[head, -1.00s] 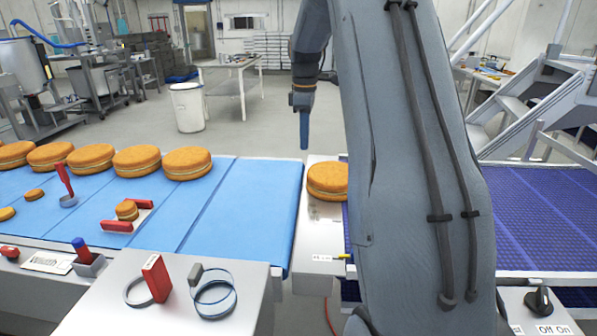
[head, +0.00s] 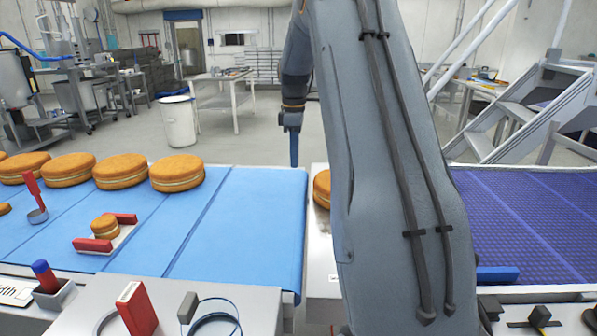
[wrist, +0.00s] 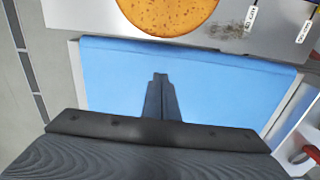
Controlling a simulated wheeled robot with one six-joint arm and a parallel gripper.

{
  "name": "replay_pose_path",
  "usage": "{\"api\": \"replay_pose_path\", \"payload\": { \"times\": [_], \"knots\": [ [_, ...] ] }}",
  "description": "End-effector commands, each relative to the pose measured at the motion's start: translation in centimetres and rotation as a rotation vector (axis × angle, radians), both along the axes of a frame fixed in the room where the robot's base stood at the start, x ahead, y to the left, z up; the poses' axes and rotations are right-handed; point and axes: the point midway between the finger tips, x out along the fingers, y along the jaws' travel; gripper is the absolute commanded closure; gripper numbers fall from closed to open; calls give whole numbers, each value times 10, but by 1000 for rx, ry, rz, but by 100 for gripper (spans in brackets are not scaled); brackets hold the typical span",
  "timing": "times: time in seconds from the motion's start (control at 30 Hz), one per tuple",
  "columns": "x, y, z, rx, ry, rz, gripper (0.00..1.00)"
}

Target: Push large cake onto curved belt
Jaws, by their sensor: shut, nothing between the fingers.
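A large round orange-brown cake (head: 322,188) sits on the metal plate (head: 318,250) between the blue belt (head: 255,240) and the purple belt (head: 540,225); I take the purple one to be the curved belt. My arm hides the cake's right part in the head view. My gripper (head: 294,165) is shut and empty, pointing down left of the cake, over the blue belt's right end. In the wrist view the shut fingers (wrist: 160,77) show over the blue belt (wrist: 110,80), with the cake (wrist: 168,12) ahead at the top edge, apart from them.
Several more large cakes (head: 177,173) stand in a row on the blue belt at left. A small cake (head: 105,226) sits between red blocks there. A red-handled tool (head: 33,195) stands near it. A white bin (head: 179,122) and a table (head: 222,78) are behind; steps (head: 525,105) stand back right.

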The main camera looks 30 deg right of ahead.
Motion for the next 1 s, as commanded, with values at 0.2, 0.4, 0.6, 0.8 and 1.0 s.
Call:
{"api": "replay_pose_path", "payload": {
  "times": [0.2, 0.4, 0.6, 0.8, 1.0],
  "knots": [
    [-3, -2, -37, 2, 5, -5, 100],
    [-2, -1, -77, 2, 5, -3, 100],
    [-15, -17, -88, 1, 2, -5, 100],
    [-24, -29, -89, 0, 0, -2, 100],
    [-26, -31, -90, 0, 0, -1, 100]
  ]
}}
